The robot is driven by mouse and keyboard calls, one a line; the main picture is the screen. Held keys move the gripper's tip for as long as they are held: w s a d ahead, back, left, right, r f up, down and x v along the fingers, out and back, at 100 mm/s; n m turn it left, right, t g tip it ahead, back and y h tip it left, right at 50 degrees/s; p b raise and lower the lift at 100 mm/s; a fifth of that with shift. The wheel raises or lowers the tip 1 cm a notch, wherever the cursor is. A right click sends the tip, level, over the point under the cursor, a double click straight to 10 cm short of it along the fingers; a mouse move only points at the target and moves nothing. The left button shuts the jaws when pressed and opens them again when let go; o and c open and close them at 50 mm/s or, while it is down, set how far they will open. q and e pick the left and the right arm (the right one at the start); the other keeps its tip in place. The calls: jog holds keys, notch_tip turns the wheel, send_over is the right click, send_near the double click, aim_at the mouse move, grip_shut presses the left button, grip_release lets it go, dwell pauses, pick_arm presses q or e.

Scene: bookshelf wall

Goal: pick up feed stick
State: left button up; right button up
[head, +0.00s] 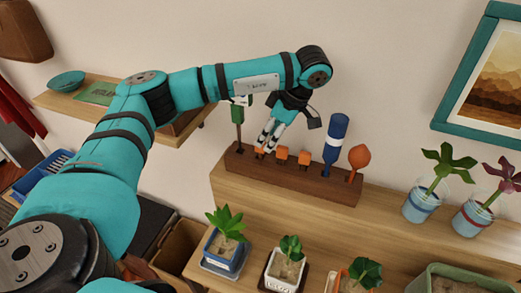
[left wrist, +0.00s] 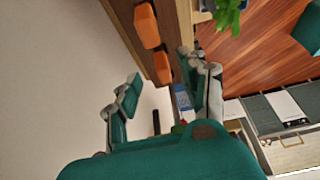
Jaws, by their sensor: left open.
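A dark wooden holder (head: 290,175) stands on the wooden shelf against the wall. Several short orange heads, one of them an orange block (head: 282,154), stick up from its middle; they look like the feed sticks, but I cannot tell for sure. My left gripper (head: 268,141) is open, pointing down just above the left part of the holder, by the leftmost orange head. In the left wrist view, two orange blocks (left wrist: 147,25) (left wrist: 162,68) show on the holder beyond the open fingers (left wrist: 165,92). My right gripper is out of view.
A green-handled tool (head: 238,114) stands at the holder's left end. A blue tool (head: 335,138) and an orange rounded tool (head: 358,158) stand at its right. Potted plants (head: 228,238) line the lower front shelf; two cups with plants (head: 421,205) stand at the right.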

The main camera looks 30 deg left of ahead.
aim_at(262, 152)
pick_arm(q)
jog(key=shift+s+a+f+p, duration=0.35)
jog(key=shift+a+f+p, duration=0.15)
jog(key=shift+f+p, duration=0.4)
jog(key=shift+p+x, duration=0.5)
jog(key=shift+x, duration=0.7)
jog(key=shift+w+a+f, duration=0.1)
jog(key=shift+f, duration=0.15)
jog(key=shift+c, duration=0.5)
jog(key=c, duration=0.7)
grip_shut()
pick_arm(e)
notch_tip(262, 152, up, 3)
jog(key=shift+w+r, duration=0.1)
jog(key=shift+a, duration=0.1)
